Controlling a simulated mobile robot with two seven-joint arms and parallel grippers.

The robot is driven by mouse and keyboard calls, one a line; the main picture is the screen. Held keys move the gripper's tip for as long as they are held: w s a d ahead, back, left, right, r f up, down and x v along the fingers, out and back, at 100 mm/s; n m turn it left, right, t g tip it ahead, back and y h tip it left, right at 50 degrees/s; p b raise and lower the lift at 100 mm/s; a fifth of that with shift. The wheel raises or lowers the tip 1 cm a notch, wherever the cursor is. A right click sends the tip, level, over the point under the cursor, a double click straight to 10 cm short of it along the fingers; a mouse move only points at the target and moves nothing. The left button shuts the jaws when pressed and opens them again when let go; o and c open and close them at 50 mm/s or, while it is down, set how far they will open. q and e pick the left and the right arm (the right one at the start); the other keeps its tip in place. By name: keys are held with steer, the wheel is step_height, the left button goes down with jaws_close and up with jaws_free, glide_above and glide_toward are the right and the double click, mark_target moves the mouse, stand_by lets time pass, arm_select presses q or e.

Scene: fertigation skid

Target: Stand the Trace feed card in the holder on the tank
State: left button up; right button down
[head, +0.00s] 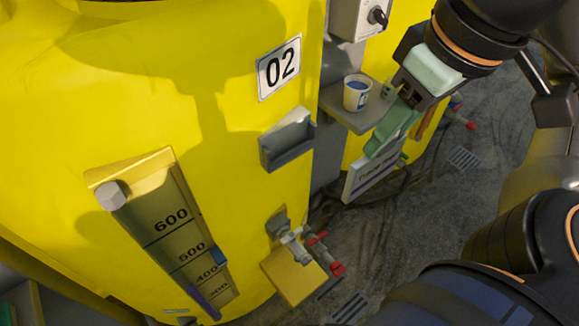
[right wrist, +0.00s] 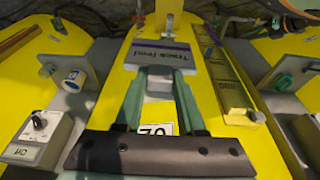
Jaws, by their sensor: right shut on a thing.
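The Trace feed card (head: 368,180) is a pale plate with a purple stripe and dark lettering. My right gripper (head: 388,138) is shut on it and holds it tilted in the air, to the right of the holder. In the right wrist view the card (right wrist: 168,58) lies across the green fingertips (right wrist: 160,75). The holder (head: 287,147) is a grey open-topped pocket on the yellow tank (head: 225,150), below the 02 label (head: 279,68). The card and holder are apart. My left gripper is not in view.
A grey shelf (head: 345,115) with a white cup (head: 357,93) stands behind the card. A valve with a red handle (head: 325,255) juts out below the holder. A level gauge (head: 170,225) is at left. A switch box (head: 362,18) is at the top.

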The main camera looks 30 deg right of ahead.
steer(key=shift+s+d+f, duration=0.25)
steer(key=shift+s+f, duration=0.05)
steer(key=shift+s, duration=0.2)
steer(key=shift+r, duration=0.1)
steer(key=shift+w+r+p, duration=0.2)
steer(key=shift+w+p, duration=0.25)
steer(key=shift+p, duration=0.1)
steer(key=shift+w+p, duration=0.55)
steer(key=shift+w, duration=0.2)
steer(key=w+a+p, duration=0.2)
steer(key=w+p, duration=0.6)
steer(key=w, duration=0.8)
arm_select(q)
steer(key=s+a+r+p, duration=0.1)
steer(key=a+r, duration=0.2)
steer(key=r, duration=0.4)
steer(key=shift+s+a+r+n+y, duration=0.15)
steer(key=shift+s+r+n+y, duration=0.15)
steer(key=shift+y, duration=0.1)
arm_select(e)
steer(key=x, duration=0.7)
steer(key=shift+s+d+f, duration=0.3)
steer(key=shift+f, duration=0.05)
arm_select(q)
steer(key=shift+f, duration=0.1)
